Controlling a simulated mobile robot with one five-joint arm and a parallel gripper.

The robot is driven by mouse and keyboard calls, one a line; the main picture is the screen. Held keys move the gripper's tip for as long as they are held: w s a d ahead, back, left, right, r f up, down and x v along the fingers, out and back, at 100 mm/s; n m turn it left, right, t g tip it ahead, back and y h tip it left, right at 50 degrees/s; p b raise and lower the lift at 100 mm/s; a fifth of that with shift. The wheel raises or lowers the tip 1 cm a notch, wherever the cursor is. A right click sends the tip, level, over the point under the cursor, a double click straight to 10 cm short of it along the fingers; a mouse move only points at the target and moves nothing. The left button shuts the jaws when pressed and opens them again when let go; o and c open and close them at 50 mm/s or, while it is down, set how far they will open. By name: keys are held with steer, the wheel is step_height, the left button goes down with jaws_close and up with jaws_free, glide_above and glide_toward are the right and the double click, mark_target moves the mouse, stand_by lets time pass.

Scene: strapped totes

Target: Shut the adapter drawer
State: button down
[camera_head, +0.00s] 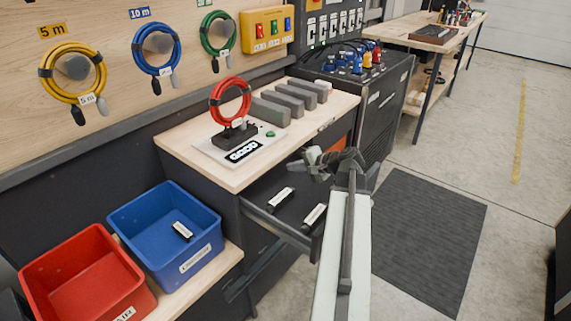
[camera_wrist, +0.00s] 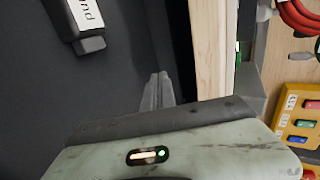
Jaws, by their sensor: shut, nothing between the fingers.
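The adapter drawer (camera_head: 272,226) stands pulled out below the wooden worktop in the head view. Two black adapters with white labels, one (camera_head: 281,199) farther left and one (camera_head: 314,216) nearer my arm, lie in it. Part of the drawer is hidden behind my arm. My gripper (camera_head: 318,164) is over the back part of the drawer, near the worktop edge. In the wrist view its fingers (camera_wrist: 158,90) are together and empty, above the dark drawer floor, with one labelled adapter (camera_wrist: 82,22) at upper left. I cannot tell whether the fingers touch anything.
The wooden worktop (camera_head: 184,150) carries a red cable coil (camera_head: 231,101) and several grey blocks. A blue tote (camera_head: 130,222) and a red tote (camera_head: 50,268) stand at lower left. A dark floor mat (camera_head: 430,235) lies right of my arm, with open floor beyond.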

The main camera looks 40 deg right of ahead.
steer(key=p+v, duration=0.3)
steer(key=v, duration=0.4)
steer(key=shift+s+r, duration=0.1)
steer(key=shift+r, duration=0.25)
steer(key=shift+s+d, duration=0.1)
steer(key=shift+s, duration=0.2)
